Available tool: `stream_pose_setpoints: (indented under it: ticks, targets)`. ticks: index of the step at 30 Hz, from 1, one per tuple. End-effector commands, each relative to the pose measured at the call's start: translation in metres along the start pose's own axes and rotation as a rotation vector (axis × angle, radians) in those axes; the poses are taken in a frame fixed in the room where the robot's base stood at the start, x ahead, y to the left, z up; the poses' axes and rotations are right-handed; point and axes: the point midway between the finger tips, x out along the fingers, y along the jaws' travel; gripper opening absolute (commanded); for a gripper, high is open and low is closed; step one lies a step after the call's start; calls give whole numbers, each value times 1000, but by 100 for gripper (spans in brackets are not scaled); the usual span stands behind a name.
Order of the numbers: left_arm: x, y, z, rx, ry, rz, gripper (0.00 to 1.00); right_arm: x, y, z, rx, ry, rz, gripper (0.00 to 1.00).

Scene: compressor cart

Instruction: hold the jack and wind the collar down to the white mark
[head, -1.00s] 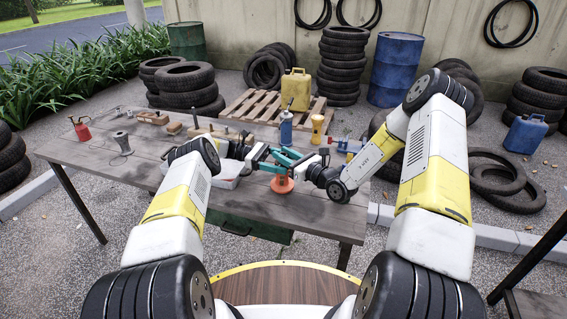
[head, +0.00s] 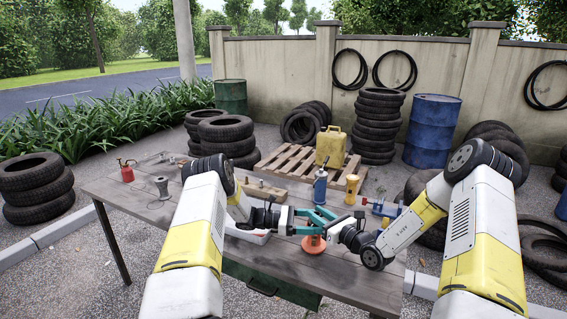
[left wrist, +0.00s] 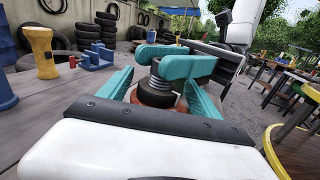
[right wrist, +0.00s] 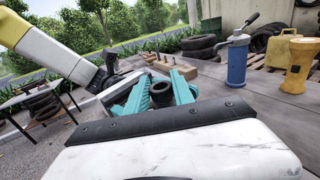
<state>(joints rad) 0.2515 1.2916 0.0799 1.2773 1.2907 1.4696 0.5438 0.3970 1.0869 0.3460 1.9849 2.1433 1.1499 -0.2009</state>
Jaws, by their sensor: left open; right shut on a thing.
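The jack (head: 313,245) stands on the table with an orange base. In the left wrist view its grey threaded screw (left wrist: 155,78) rises above a dark collar (left wrist: 156,96). My left gripper (left wrist: 160,88) is open, its teal fingers on either side of the collar; whether they touch it I cannot tell. My right gripper (right wrist: 163,84) is shut on the jack, coming in from the right in the head view, its fingers higher up than my left ones. A dark round top (right wrist: 162,88) shows between them. I cannot make out the white mark.
A red can (head: 127,172) and a grey spool (head: 161,187) stand far left.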

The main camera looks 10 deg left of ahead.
Motion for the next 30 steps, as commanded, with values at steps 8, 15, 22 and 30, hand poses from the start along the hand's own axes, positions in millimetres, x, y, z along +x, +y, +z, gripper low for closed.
stream_pose_setpoints:
  ticks: [8,15,22,30]
  targets:
    - [-61,3,0,3,-1,3,73,1,0,3,-2,-7,0,0]
    - [-110,2,0,4,-1,2,73,1,0,3,-2,-7,0,0]
    - [-98,-6,24,180,169,-127,73,1,0,3,-2,-7,0,0]
    - [-82,-23,53,476,403,-335,73,1,0,3,-2,-7,0,0]
